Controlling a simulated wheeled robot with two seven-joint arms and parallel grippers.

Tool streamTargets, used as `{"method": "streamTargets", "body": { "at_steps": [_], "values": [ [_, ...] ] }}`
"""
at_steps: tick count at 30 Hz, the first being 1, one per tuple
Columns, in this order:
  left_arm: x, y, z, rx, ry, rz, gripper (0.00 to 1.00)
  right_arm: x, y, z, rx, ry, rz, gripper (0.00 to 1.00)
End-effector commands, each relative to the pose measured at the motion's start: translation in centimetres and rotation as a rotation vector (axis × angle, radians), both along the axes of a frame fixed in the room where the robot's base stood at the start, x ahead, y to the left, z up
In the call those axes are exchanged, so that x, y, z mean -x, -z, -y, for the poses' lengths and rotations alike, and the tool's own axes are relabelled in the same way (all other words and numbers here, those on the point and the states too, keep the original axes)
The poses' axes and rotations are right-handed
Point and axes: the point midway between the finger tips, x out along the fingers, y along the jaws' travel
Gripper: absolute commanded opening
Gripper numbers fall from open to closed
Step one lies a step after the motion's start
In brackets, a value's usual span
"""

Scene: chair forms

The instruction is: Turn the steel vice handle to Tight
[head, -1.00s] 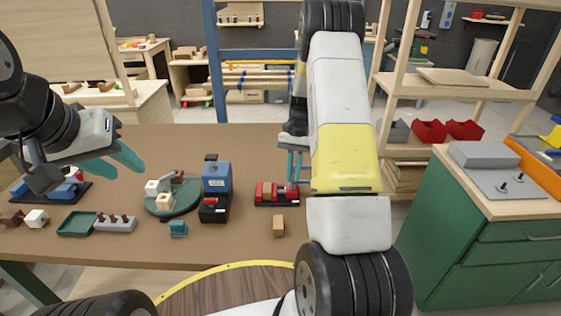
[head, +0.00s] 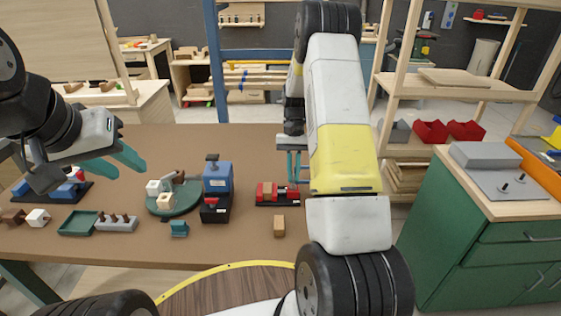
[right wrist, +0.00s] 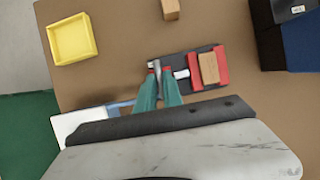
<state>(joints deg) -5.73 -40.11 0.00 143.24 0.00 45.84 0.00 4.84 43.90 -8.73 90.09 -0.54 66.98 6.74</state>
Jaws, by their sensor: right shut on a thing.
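The red vice (head: 265,191), on a black base with a wooden block between its jaws, sits on the brown table; it also shows in the right wrist view (right wrist: 223,65). Its steel handle (right wrist: 153,66) is a short bar at the end of a screw, on the left there. My right gripper (head: 297,166) has its teal fingers closed on the handle, pointing down; they also show in the right wrist view (right wrist: 158,88). Fingers partly hide the handle. I cannot read any Tight mark. My left gripper (head: 116,162) is open and empty above the table's left side.
A blue machine (head: 217,178) stands left of the vice. A loose wooden block (head: 279,226) lies in front of it. A green round board (head: 174,202), a green tray (head: 78,223) and a yellow tray (right wrist: 74,40) are also on the table. A green cabinet (head: 450,230) stands at the right.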

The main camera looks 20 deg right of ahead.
Motion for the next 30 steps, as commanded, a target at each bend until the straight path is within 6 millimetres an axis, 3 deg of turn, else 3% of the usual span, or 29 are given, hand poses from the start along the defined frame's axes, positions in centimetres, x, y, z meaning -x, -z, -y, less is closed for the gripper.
{"method": "streamTargets", "body": {
  "at_steps": [1,3,4,14,30],
  "values": [
    [0.0,0.0,0.0,0.000,0.000,0.000,0.36,-0.1,-0.1,0.0,0.001,0.001,0.004,0.17],
    [0.0,0.0,0.0,0.000,0.000,0.000,0.36,-0.1,-0.1,0.0,0.000,0.001,0.003,0.30],
    [0.0,0.0,0.0,0.000,0.000,0.000,0.36,-0.1,-0.1,0.0,0.000,0.001,0.003,0.33],
    [0.0,0.0,0.0,0.000,0.000,0.000,0.36,-0.1,-0.2,0.0,0.000,0.001,0.002,0.33],
    [0.0,0.0,0.0,0.000,0.000,0.000,0.36,-2.8,-6.9,0.8,0.000,0.001,0.003,0.33]
  ]
}}
